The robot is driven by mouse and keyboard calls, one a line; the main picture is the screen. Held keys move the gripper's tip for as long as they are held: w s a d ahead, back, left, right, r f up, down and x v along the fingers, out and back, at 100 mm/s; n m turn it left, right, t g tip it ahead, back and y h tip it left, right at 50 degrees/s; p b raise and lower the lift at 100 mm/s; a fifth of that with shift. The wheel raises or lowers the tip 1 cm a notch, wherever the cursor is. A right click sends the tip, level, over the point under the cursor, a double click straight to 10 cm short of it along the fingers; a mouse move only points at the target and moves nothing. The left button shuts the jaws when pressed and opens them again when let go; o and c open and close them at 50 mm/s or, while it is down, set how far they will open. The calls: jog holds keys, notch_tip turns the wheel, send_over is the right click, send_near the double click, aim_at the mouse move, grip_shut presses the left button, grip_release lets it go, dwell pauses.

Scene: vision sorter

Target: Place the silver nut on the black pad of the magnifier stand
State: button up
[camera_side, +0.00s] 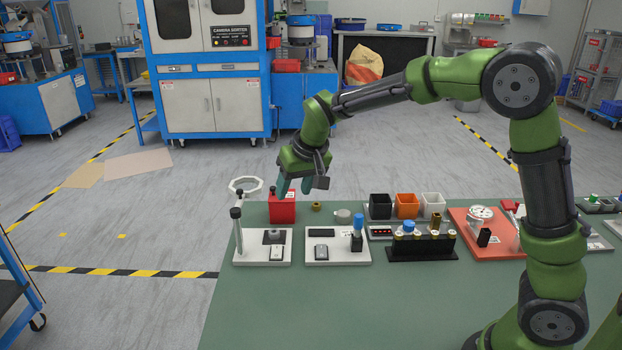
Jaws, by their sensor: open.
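The magnifier stand stands at the left of the green table, with a white base (246,256), a post and a ring lens (246,187). Its black pad (273,237) is on the base; a small dark piece seems to rise from it, but it is too small to tell what. A grey, round piece that looks like the silver nut (343,215) lies on the table to the right, behind the second white stand. My gripper (293,188) is open, points down and appears empty. In the picture it overlaps the red box, up and left of the grey piece.
A red box (283,212) shows below my gripper. A brass ring (316,206) lies beside the grey piece. A second white stand (345,257) with a blue-topped post, black, orange and white bins (406,206) and a black rack (421,247) stand rightward. The table front is clear.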

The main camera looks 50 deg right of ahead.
jog(key=s+r+t+y, duration=0.1)
jog(key=s+r, duration=0.6)
jog(key=s, duration=0.5)
jog(key=s+t+y, duration=0.1)
jog(key=s, duration=1.2)
jog(key=shift+s+a+f, duration=0.35)
jog(key=shift+a+f, duration=0.1)
